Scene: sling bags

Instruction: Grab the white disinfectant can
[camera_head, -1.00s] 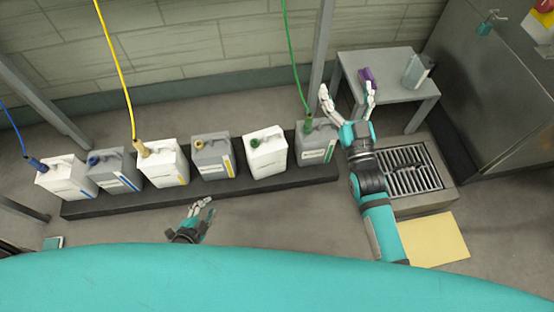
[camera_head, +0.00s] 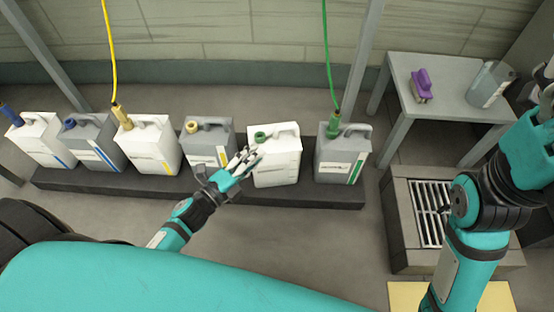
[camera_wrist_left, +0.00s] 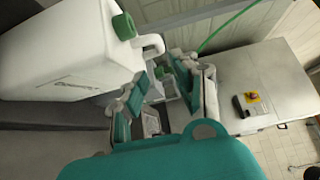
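The white can with a green cap (camera_head: 278,165) stands upright on the dark low plinth, between two grey cans. It fills the upper left of the left wrist view (camera_wrist_left: 60,50), where the green cap shows near its top. My left gripper (camera_head: 246,158) is at the can's upper left side. In the left wrist view its fingers (camera_wrist_left: 165,85) are spread with a gap between them and the can lies beside them, not between them. I cannot tell if a finger touches it. My right gripper (camera_head: 547,95) is partly cut off at the right edge.
A grey can with a green hose (camera_head: 345,160) stands to the right. Grey and white cans with yellow and blue caps line the dark plinth (camera_head: 130,183) to the left. A floor drain (camera_head: 430,212) lies at right.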

